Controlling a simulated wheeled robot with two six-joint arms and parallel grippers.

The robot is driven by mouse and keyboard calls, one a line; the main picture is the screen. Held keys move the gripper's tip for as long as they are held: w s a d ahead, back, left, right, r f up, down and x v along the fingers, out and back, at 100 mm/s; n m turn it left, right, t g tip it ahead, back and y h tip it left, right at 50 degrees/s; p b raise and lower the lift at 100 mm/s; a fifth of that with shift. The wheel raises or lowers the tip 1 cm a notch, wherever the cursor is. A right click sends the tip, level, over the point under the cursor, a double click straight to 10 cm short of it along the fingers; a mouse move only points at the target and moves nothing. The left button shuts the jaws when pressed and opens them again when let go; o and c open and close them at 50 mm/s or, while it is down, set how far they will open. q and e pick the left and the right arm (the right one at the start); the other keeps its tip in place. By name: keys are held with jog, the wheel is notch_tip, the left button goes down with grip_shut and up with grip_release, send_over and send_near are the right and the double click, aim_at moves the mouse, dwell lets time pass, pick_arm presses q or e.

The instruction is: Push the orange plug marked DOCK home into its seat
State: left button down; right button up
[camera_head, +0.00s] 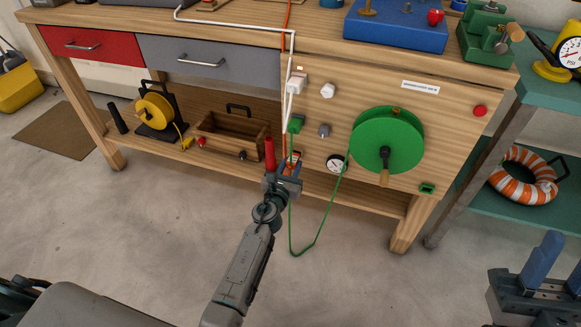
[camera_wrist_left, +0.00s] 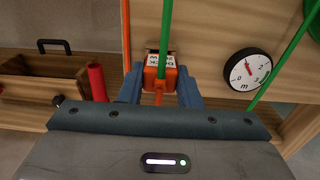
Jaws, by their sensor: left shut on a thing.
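The orange plug (camera_wrist_left: 152,76) with a white label is between the blue fingertips of my left gripper (camera_wrist_left: 160,88), which is shut on it. The label's lettering is upside down and small in the left wrist view. A green cord crosses in front of the plug there. In the head view the plug (camera_head: 296,156) shows as a small orange patch at the front of the wooden bench panel, just above my left gripper (camera_head: 291,168). Its seat is hidden, and I cannot tell how deep the plug sits. My right gripper (camera_head: 560,270) is at the lower right, empty, its blue fingers apart.
The bench panel (camera_head: 450,120) carries a green reel (camera_head: 361,139), a round gauge (camera_wrist_left: 247,69) and several small connectors. A red upright handle (camera_head: 270,154) stands close left of my left gripper. A green cord (camera_head: 316,243) hangs in a loop. The floor in front is clear.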

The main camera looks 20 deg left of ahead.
pick_arm(q)
jog(key=shift+w, duration=0.85)
jog(key=c, duration=1)
grip_release()
jog(key=shift+o, duration=0.2)
